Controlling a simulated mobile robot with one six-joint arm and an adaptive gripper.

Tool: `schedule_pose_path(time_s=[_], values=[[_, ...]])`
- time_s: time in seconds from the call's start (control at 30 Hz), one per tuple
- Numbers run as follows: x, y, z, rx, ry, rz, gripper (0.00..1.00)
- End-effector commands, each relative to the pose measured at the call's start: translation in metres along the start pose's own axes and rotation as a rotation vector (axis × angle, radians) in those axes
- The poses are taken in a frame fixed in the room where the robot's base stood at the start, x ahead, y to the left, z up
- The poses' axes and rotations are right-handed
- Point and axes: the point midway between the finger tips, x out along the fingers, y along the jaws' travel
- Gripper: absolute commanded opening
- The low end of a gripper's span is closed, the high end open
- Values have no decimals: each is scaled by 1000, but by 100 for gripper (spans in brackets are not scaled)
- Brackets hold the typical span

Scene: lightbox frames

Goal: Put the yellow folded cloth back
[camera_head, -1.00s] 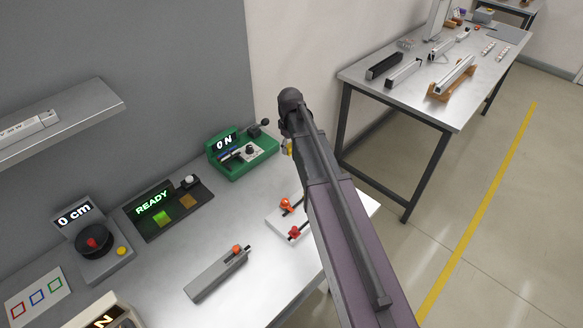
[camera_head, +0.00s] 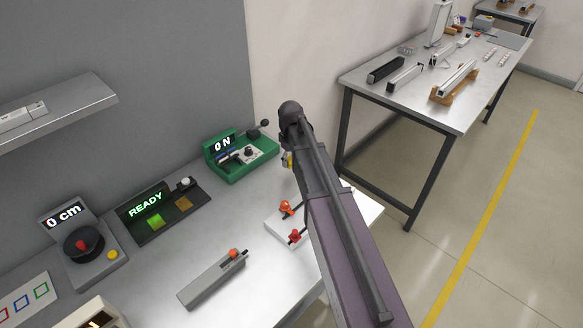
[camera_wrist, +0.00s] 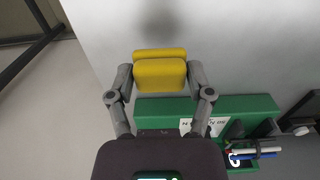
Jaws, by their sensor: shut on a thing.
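The yellow folded cloth (camera_wrist: 160,72) is held between the two fingertips of my gripper (camera_wrist: 160,78) in the wrist view. It looks like a thick folded pad with a second fold behind it. In the head view only a small yellow part of it (camera_head: 288,161) shows beside my arm. My arm hides most of the gripper there. The gripper is to the right of the green device with a "0 N" display (camera_head: 240,168), near the bench's back edge. A pale plain surface lies behind the cloth in the wrist view.
The grey bench (camera_head: 205,245) carries a READY panel (camera_head: 143,225), a "0 cm" dial unit (camera_head: 95,262), a grey bar (camera_head: 208,282) and a white plate with red knobs (camera_head: 272,225). A shelf (camera_head: 75,110) hangs left. A second table (camera_head: 450,112) stands back right.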

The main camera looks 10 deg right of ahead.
Motion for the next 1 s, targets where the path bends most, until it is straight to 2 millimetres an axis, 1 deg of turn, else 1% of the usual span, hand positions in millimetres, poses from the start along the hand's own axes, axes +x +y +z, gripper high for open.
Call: schedule_pose_path(time_s=[0.17,0.5,0.6,1.0], values=[[6,0,0,0,0,0,29],[33,0,0,1,0,0,29],[37,0,0,1,0,0,29],[38,0,0,1,0,0,29]])
